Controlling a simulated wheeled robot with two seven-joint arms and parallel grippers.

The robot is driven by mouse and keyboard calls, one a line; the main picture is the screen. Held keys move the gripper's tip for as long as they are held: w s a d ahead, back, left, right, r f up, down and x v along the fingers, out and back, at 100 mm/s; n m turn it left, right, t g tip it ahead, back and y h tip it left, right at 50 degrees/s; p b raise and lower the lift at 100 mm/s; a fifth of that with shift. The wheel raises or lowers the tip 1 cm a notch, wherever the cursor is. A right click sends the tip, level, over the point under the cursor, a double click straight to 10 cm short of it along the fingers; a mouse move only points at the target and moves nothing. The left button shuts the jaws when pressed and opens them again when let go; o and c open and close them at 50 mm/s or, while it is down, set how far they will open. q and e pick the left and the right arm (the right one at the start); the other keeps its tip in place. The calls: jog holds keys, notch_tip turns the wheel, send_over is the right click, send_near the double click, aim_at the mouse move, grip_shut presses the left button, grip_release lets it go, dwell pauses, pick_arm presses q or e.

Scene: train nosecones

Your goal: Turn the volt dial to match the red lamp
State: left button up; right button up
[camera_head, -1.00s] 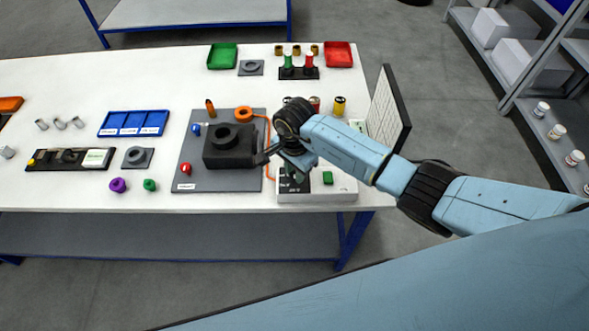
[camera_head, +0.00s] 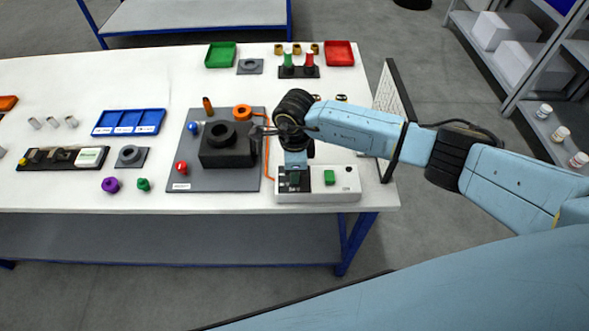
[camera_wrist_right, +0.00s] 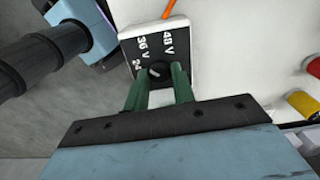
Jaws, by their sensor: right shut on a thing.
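The volt dial (camera_wrist_right: 157,73) is a small black knob with a pale pointer line in the right wrist view. It sits on a dark panel (camera_wrist_right: 178,43) marked 36 V and 48 V. My right gripper (camera_wrist_right: 158,84) has its green fingers shut on the dial. In the head view the right gripper (camera_head: 294,177) points down onto the dark panel of a white box (camera_head: 318,196) and hides the dial. I cannot identify the red lamp; a red round piece (camera_head: 181,168) stands on the grey board. My left gripper is not in view.
A green button (camera_head: 329,177) is on the same box, right of the panel. The grey board (camera_head: 215,183) with a black block (camera_head: 222,158) is close on the left, with an orange cable (camera_head: 268,158) between. A dark-framed board (camera_head: 391,110) stands at the table's right edge.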

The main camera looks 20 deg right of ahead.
jog(key=m, duration=0.3)
jog(key=shift+m, duration=0.4)
jog(key=m, duration=0.3)
jog(key=shift+m+b, duration=0.3)
jog(key=m, duration=0.3)
jog(key=shift+m, duration=0.3)
jog(key=shift+m+p, duration=0.4)
jog(key=shift+m, duration=1.8)
jog(key=o, duration=1)
jog(key=shift+r, duration=0.1)
notch_tip(320, 180, up, 13)
jog(key=b, duration=0.1)
jog(key=shift+r, duration=0.15)
